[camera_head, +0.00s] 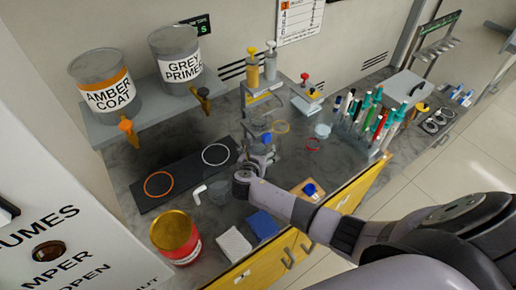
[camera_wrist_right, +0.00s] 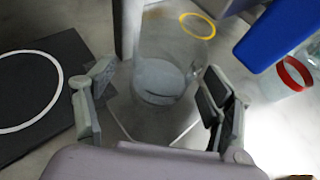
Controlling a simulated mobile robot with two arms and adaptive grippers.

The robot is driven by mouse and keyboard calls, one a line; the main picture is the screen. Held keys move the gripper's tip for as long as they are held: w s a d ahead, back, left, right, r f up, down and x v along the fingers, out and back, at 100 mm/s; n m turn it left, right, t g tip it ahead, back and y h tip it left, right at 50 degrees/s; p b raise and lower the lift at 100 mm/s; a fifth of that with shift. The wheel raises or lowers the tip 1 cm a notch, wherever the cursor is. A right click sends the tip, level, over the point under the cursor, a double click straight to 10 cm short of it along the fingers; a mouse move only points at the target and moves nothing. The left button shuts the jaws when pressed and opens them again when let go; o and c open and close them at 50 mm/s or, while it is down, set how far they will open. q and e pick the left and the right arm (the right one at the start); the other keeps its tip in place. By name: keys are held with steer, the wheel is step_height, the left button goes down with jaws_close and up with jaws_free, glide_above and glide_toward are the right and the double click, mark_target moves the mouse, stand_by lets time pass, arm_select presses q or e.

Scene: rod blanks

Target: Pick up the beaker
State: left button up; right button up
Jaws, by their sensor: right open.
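A clear glass beaker (camera_wrist_right: 160,75) stands upright between the spread fingers of my right gripper (camera_wrist_right: 158,105) in the right wrist view. The gripper is open, with a finger on each side of the glass; I cannot tell whether either pad touches it. In the head view my right gripper (camera_head: 257,158) is at the middle of the bench, in front of the bottle stand. There the beaker is largely hidden and hard to make out among the gripper and stand. My left gripper is not in view.
A dark mat (camera_head: 183,176) with orange and white rings lies left of the gripper. A rack of pens (camera_head: 362,128) stands to the right. A red can (camera_head: 174,236), white block (camera_head: 234,243) and blue block (camera_head: 262,225) are near the front edge. Paint cans stand on a shelf (camera_head: 150,115).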

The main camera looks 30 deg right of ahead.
steer(key=c, duration=1.3)
steer(key=shift+o, duration=0.2)
steer(key=shift+r, duration=0.2)
